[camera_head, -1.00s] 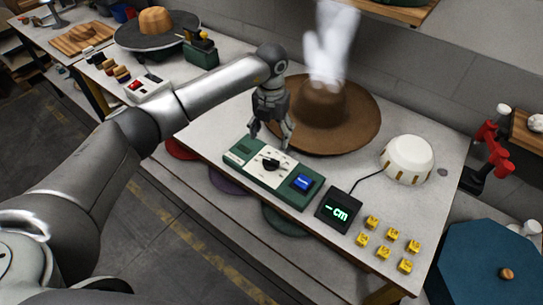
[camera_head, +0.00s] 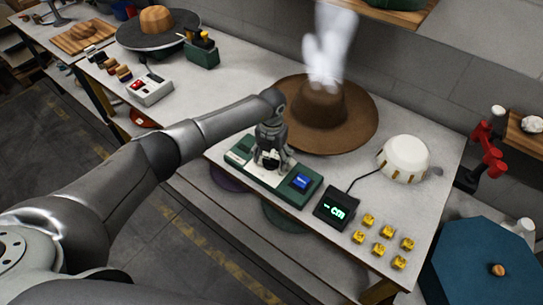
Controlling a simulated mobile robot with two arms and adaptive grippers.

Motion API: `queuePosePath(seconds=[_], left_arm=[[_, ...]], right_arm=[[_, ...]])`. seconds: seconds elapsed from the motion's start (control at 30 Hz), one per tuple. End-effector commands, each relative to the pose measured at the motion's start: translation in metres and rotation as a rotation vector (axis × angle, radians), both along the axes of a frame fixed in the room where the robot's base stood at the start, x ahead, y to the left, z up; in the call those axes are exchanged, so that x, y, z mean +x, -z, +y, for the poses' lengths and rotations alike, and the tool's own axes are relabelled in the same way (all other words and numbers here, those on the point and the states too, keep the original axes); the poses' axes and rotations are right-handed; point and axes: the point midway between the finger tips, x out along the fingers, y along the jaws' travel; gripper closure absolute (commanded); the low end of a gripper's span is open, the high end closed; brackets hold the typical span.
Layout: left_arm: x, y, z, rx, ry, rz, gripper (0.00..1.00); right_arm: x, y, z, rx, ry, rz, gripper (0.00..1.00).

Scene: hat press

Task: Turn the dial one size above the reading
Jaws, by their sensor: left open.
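The green control box (camera_head: 309,191) lies on the bench with a pale face plate and a blue button (camera_head: 302,181) at its right end. My left gripper (camera_head: 270,164) points down over the middle of the plate, around or just above the black dial, which it mostly hides. Its fingers are apart; I cannot tell whether they touch the dial. The small black display (camera_head: 336,208) right of the box shows a dash and "cm" in green, with no number. My right gripper is not in view.
A brown wide-brimmed hat (camera_head: 355,125) with steam above it stands behind the box. A white domed device (camera_head: 405,157) is cabled to the display. Several yellow blocks (camera_head: 379,248) lie at the bench's front right. A teal octagonal table (camera_head: 480,270) stands at lower right.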

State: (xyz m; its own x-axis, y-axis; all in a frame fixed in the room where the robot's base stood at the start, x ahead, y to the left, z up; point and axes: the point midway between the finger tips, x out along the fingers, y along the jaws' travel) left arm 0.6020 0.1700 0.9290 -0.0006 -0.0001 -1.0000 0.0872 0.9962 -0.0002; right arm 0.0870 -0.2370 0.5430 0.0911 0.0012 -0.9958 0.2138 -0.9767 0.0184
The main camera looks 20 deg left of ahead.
Motion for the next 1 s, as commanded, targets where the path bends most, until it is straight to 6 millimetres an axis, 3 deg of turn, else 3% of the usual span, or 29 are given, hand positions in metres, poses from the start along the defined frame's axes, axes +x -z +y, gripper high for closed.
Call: queuePosePath(seconds=[0.03,0.4,0.67,1.0], left_arm=[[0.0,0.0,0.0,0.0,0.0,0.0,0.32],[0.0,0.0,0.0,0.0,-0.001,0.0,0.76],[0.0,0.001,0.0,0.001,0.032,-0.001,0.76],[0.001,0.005,0.0,0.002,0.244,-0.003,0.76]], right_arm=[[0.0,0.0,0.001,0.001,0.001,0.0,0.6],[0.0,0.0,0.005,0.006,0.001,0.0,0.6],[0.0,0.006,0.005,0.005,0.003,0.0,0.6],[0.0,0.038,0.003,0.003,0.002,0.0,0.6]])
